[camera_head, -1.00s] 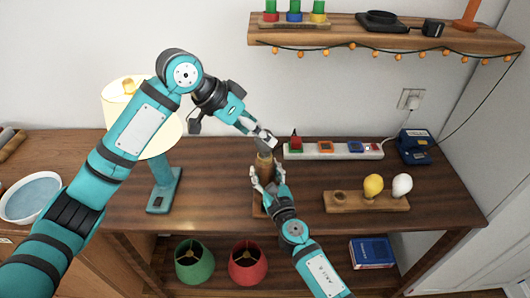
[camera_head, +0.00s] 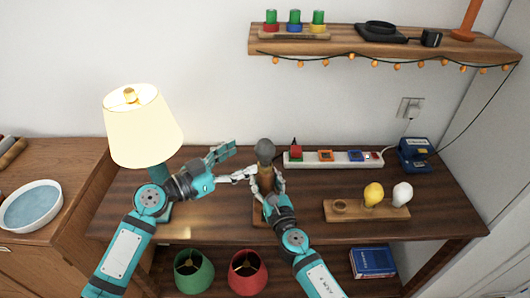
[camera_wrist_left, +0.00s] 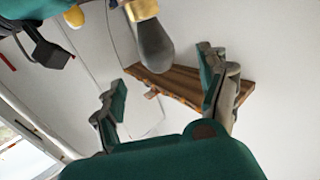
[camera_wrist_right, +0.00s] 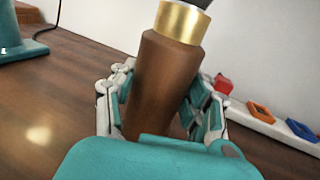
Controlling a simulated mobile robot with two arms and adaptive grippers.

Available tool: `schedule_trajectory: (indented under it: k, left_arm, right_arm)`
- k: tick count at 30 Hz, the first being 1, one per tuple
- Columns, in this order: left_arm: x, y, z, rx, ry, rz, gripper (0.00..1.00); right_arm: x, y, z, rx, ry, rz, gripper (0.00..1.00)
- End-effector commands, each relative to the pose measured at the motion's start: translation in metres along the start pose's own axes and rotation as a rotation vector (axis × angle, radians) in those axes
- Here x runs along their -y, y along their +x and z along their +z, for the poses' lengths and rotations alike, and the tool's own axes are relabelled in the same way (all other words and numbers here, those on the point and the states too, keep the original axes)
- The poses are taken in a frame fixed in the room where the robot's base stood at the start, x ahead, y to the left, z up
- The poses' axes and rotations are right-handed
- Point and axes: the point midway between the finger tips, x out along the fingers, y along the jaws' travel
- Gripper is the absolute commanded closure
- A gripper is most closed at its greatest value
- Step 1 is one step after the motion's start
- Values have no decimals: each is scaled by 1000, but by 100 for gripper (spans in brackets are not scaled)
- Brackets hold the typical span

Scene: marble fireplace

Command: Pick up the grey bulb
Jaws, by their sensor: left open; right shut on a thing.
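The grey bulb (camera_head: 265,150) sits on top of a brown wooden lamp stem (camera_wrist_right: 160,85) with a gold collar (camera_wrist_right: 180,20). My right gripper (camera_head: 266,186) is shut around the stem, below the bulb. My left gripper (camera_head: 232,163) is open and empty, to the left of the bulb with its fingers pointing towards it. In the left wrist view the grey bulb (camera_wrist_left: 153,45) hangs ahead of the open fingers, apart from both. In the right wrist view only a sliver of the bulb shows at the top edge.
A lit lamp (camera_head: 144,125) stands close behind my left arm. A power strip (camera_head: 333,158) lies behind on the table (camera_head: 400,227). A wooden holder (camera_head: 345,212) with a yellow and a white bulb is at right. A shelf (camera_head: 350,48) hangs above.

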Motion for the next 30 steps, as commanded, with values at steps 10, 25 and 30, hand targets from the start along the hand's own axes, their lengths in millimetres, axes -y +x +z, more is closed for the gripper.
schedule_trajectory:
  k: [10, 25, 30]
  left_arm:
    - [-1, 36, 1, 0, -1, 1, 24]
    - [-2, 78, 4, 2, 0, 1, 24]
    - [-2, 78, 4, 2, -1, 2, 37]
  right_arm:
    - [0, 0, 0, 0, 0, -1, 100]
    - [1, 0, 0, 0, 0, -1, 100]
    - [1, 0, 0, 0, 0, -1, 100]
